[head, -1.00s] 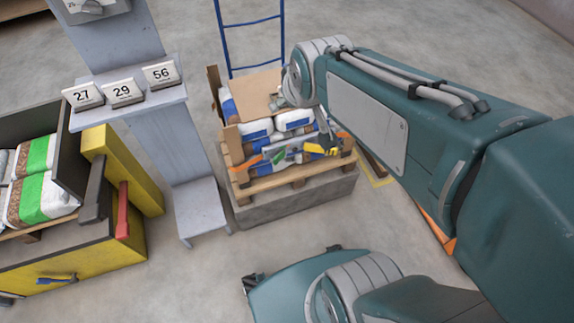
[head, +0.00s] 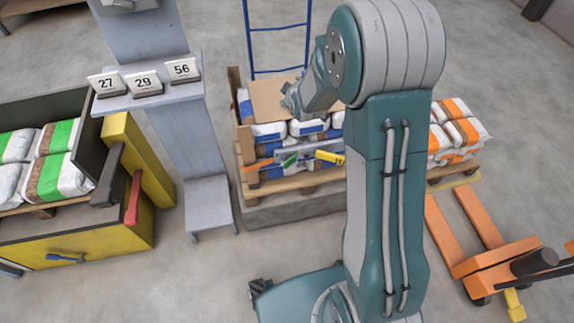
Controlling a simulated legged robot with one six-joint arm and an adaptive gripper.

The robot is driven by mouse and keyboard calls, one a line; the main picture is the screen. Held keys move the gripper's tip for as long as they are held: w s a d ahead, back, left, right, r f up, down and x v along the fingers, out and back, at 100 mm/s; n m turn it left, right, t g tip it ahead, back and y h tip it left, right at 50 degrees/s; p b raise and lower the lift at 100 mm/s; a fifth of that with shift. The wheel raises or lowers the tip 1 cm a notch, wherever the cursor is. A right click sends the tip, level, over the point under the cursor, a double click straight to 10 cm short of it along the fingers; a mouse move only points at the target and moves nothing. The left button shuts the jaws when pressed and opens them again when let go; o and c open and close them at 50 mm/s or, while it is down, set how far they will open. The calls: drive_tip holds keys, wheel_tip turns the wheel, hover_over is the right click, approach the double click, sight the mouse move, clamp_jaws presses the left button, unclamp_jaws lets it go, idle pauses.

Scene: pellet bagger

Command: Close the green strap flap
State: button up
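The green strap flap (head: 290,160) is a small green piece on a grey rail (head: 308,152) across the front of the bag stack in the head view. An orange flap (head: 258,165) lies to its left and a yellow one (head: 329,157) to its right. All are small, and I cannot tell how far the green flap stands open. My gripper (head: 290,103) is above and behind the green flap in the picture, in front of a brown cardboard sheet (head: 268,98), apart from the flap. Its fingers are too small and partly hidden to read.
The bags stand on a wooden pallet (head: 268,187) over a grey block. A grey stand (head: 180,140) with number cards and a yellow bin (head: 80,240) are left. Orange-marked bags (head: 455,135) and an orange pallet jack (head: 490,262) are right. My arm hides the stack's right side.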

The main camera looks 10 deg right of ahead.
drive_tip(key=f+n+t, duration=0.1)
drive_tip(key=f, duration=0.5)
drive_tip(key=w+f+n+t, duration=0.1)
drive_tip(key=f+n, duration=0.1)
drive_tip(key=f, duration=0.5)
drive_tip(key=w+f+n+t, duration=0.1)
drive_tip(key=f, duration=0.6)
drive_tip(key=shift+w+d+n+y, duration=0.15)
drive_tip(key=shift+n+y, duration=0.15)
drive_tip(key=shift+n, duration=0.1)
drive_tip(key=n+t, duration=0.3)
drive_tip(key=n, duration=0.1)
approach(287, 166)
drive_tip(key=w, duration=1)
drive_tip(key=shift+w+f, duration=0.1)
drive_tip(key=shift+f, duration=0.1)
drive_tip(key=c, duration=1.2)
